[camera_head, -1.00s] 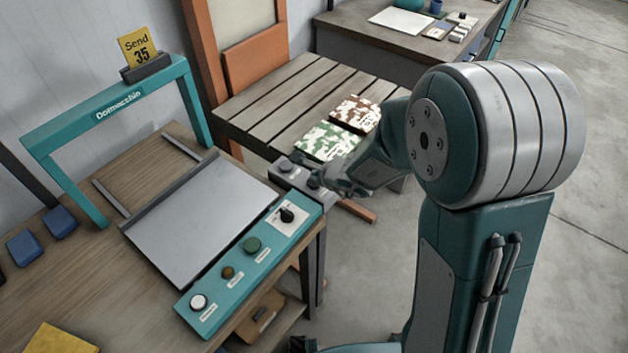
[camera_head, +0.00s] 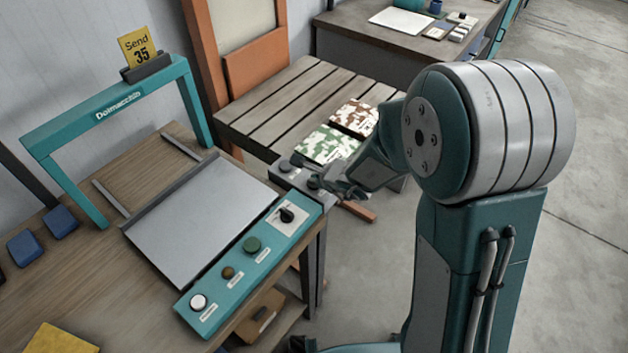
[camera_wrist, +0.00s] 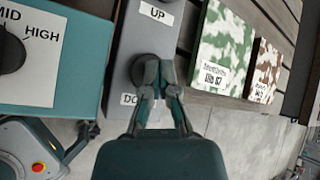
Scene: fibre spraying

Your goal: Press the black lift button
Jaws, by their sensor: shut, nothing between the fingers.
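A grey lift box (camera_head: 299,174) with two dark round buttons sits at the far right corner of the teal panel. In the wrist view the grey box (camera_wrist: 128,48) carries an "UP" label and a partly hidden label starting "DO". One black button (camera_wrist: 140,68) lies between these labels, just above the "DO" label. My gripper (camera_wrist: 159,70) is shut and empty, its fingertips over the right part of this button. I cannot tell whether they touch it. In the head view my gripper (camera_head: 335,186) is at the right end of the box, by the nearer button (camera_head: 313,182).
The teal panel (camera_head: 215,307) has a dark selector knob (camera_head: 287,215) and green, brown and white buttons. Green (camera_head: 325,149) and brown (camera_head: 354,116) patterned packs lie on the slatted bench (camera_head: 262,113) behind. Grey floor is open at the right.

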